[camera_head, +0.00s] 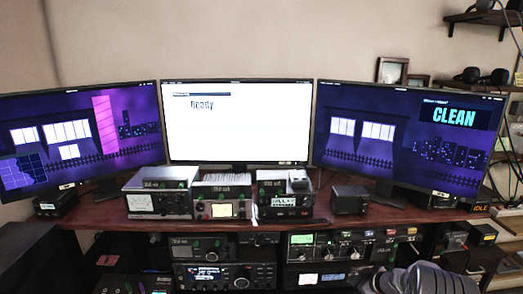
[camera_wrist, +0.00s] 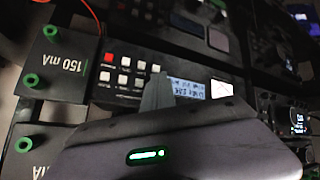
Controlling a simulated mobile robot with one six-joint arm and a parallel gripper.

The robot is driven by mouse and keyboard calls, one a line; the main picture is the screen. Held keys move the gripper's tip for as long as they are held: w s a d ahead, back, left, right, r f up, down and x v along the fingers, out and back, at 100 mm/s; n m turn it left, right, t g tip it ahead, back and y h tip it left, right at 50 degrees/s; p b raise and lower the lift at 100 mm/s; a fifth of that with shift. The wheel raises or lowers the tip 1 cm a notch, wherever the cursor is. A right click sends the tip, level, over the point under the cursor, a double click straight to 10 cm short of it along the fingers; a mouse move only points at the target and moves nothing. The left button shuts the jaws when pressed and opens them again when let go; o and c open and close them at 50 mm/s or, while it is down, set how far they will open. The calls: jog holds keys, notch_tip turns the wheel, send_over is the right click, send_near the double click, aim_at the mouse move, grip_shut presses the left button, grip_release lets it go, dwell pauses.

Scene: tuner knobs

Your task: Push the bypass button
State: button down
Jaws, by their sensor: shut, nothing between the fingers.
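My gripper (camera_wrist: 158,90) shows in the wrist view as a grey finger pair, shut and empty. Its tips overlap the lower edge of a dark panel (camera_wrist: 132,62) with a red button (camera_wrist: 109,56), several small white buttons (camera_wrist: 125,61) and a lit text display (camera_wrist: 187,88). I cannot tell whether the tips touch the panel. No readable label marks which button is the bypass button. In the head view, my grey arm (camera_head: 425,279) is at the lower right, in front of the rack units, and its fingertips cannot be made out.
A "150 mA" unit (camera_wrist: 62,62) with green knobs and a red cable (camera_wrist: 88,12) are at the left of the wrist view. The head view shows three monitors, a desk (camera_head: 225,222) with small devices, and rack units (camera_head: 222,275) below.

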jog(key=shift+s, duration=0.55)
jog(key=s, duration=0.6)
jog(key=shift+d+p, duration=0.1)
jog(key=shift+p, duration=0.25)
